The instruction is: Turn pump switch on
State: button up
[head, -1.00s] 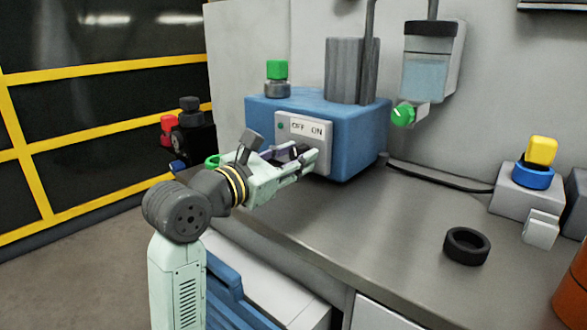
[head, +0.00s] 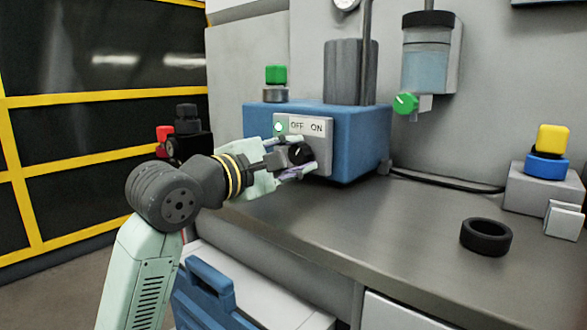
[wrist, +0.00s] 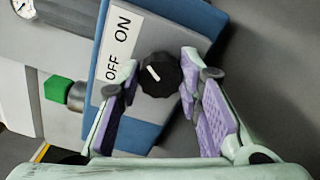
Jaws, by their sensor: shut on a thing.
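The pump switch is a black round knob (head: 300,152) on the grey panel (head: 318,158) of a blue pump box (head: 362,145). The panel's label reads OFF and ON. My gripper (head: 301,164) is at the panel, its fingers shut on the knob from both sides. In the wrist view the knob (wrist: 160,82) sits between the purple-padded fingertips (wrist: 158,70). Its white mark slants to the upper left, towards the ON side of the label (wrist: 118,45).
A green-capped fitting (head: 276,76) and a grey cylinder (head: 343,72) stand on the box. A reservoir with a green knob (head: 405,103) hangs to the right. A black ring (head: 486,237) lies on the bench (head: 400,225). An emergency-type yellow button (head: 552,138) stands at right.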

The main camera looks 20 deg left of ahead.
jog(key=shift+m+b, duration=0.6)
jog(key=shift+m, duration=0.4)
jog(key=o, duration=1.2)
jog(key=shift+c, duration=0.2)
jog(key=shift+s, duration=0.1)
jog(key=v, duration=1.2)
jog(key=shift+d, duration=0.1)
